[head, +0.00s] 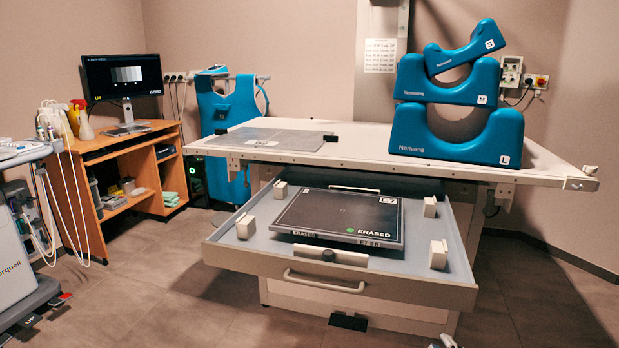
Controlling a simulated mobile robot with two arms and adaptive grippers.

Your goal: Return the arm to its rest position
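The drawer (325,282) under the table stands pulled out. A dark flat panel marked "ERASED" (340,213) lies in it between several pale blocks. No gripper is seen touching the panel or the drawer handle (323,283).
The exam table (365,148) carries a grey plate (268,139) and a stack of blue cradles (455,133) at right. A wooden desk (122,165) with a monitor (122,77) stands left. A white machine (15,255) is at the left edge. Open floor lies front left.

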